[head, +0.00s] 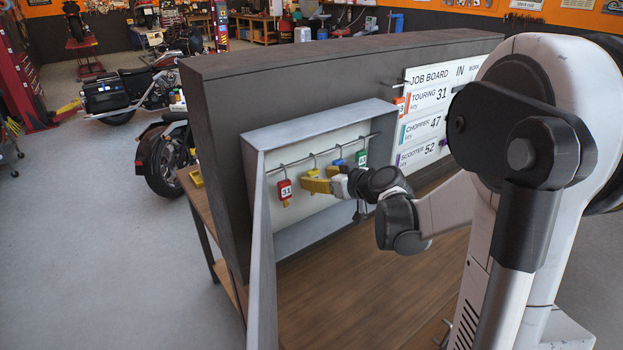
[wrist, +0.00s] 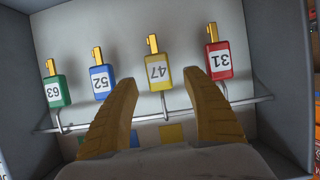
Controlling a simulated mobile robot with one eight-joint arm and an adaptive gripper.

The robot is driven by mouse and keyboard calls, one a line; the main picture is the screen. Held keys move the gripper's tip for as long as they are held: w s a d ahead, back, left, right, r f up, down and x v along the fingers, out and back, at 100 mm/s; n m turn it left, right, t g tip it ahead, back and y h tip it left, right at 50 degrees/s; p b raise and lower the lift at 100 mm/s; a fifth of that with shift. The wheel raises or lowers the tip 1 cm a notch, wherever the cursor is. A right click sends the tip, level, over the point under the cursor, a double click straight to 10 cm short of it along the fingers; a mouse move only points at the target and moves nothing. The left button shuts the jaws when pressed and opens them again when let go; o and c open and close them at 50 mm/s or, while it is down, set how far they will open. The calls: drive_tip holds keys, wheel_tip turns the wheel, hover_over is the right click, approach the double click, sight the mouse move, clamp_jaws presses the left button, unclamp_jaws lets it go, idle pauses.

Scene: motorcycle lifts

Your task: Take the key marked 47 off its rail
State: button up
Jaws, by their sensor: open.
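The yellow key tag marked 47 (wrist: 158,72) hangs on the rail (wrist: 262,99) in the open grey key cabinet. In the wrist view, which is upside down, my gripper (wrist: 162,79) is open, with one yellow finger to each side of the 47 tag. The fingers look apart from the tag, and how deep they reach is hard to tell. In the head view, my gripper (head: 316,181) is in front of the rail (head: 325,153) and mostly hides the 47 key.
The red key 31 (wrist: 218,60) hangs close beside one finger. The blue key 52 (wrist: 102,80) and green key 63 (wrist: 55,90) hang on the other side. The cabinet's walls (head: 262,215) enclose the keys. A job board (head: 440,105) is mounted at the right.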

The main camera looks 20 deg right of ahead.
sight(315, 176)
drive_tip(key=x, duration=0.3)
drive_tip(key=shift+w, duration=0.2)
drive_tip(key=shift+s, duration=0.15)
drive_tip(key=c, duration=1.1)
drive_tip(key=shift+r, duration=0.55)
drive_tip(key=s+d, duration=0.1)
drive_tip(key=s, duration=0.5)
drive_tip(key=s+d, duration=0.1)
drive_tip(key=s, duration=0.4)
drive_tip(key=s+d, duration=0.1)
drive_tip(key=s, duration=0.5)
drive_tip(key=shift+s+d+r, duration=0.2)
drive_tip(key=shift+s+d, duration=0.05)
drive_tip(key=shift+s, duration=0.05)
drive_tip(key=shift+r+p, duration=0.35)
